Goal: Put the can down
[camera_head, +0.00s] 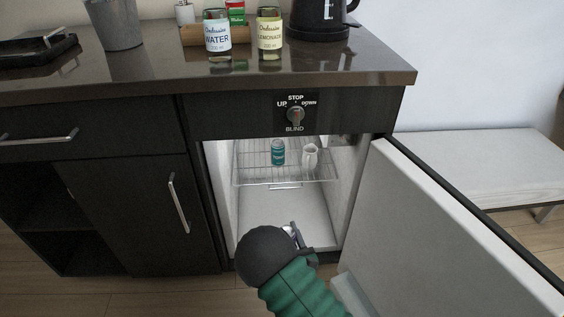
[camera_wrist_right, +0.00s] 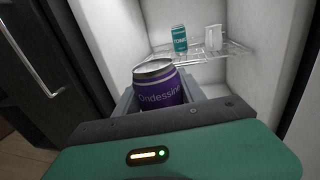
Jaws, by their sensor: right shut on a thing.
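The can is purple with a silver top (camera_wrist_right: 158,88) and shows upright between the fingers of my right gripper in the right wrist view. My right gripper (camera_head: 293,236) is shut on it, low in front of the open fridge compartment (camera_head: 290,205). In the head view my own wrist hides most of the gripper and the can. A teal can (camera_head: 278,152) and a small white pitcher (camera_head: 310,157) stand on the wire shelf (camera_head: 262,173) inside. They also show in the right wrist view. My left gripper is not in view.
The open fridge door (camera_head: 440,235) stands to the right of the opening. The compartment floor below the shelf looks clear. The countertop (camera_head: 160,68) above holds a water bottle (camera_head: 217,36), a lemonade bottle (camera_head: 269,36) and a black kettle (camera_head: 318,18).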

